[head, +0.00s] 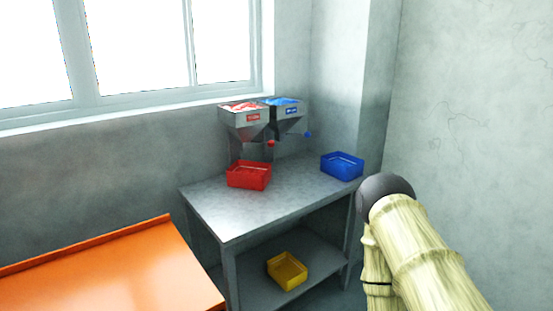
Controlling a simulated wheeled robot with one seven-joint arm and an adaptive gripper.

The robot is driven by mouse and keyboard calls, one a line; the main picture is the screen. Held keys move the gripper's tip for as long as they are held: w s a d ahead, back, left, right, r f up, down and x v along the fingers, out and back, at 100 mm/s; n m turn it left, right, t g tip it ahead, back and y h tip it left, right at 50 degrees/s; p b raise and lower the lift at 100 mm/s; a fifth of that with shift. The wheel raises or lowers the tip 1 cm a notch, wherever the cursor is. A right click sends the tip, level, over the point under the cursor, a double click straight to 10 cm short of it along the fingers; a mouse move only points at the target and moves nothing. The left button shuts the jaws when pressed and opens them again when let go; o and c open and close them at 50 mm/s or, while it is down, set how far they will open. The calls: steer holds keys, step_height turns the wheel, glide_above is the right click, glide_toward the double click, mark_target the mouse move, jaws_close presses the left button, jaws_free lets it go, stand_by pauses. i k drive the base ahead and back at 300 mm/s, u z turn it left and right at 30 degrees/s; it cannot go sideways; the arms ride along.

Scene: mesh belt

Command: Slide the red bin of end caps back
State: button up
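My gripper cannot be made out in this view.
A blue bin (342,166) stands at the table's right end. A yellow bin (287,271) is on the lower shelf. An orange surface (110,275) is at lower left. The table's front is clear.

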mark_target(247, 175)
steer(key=z, duration=1.8)
steer(key=i, duration=1.5)
steer(key=u, duration=3.4)
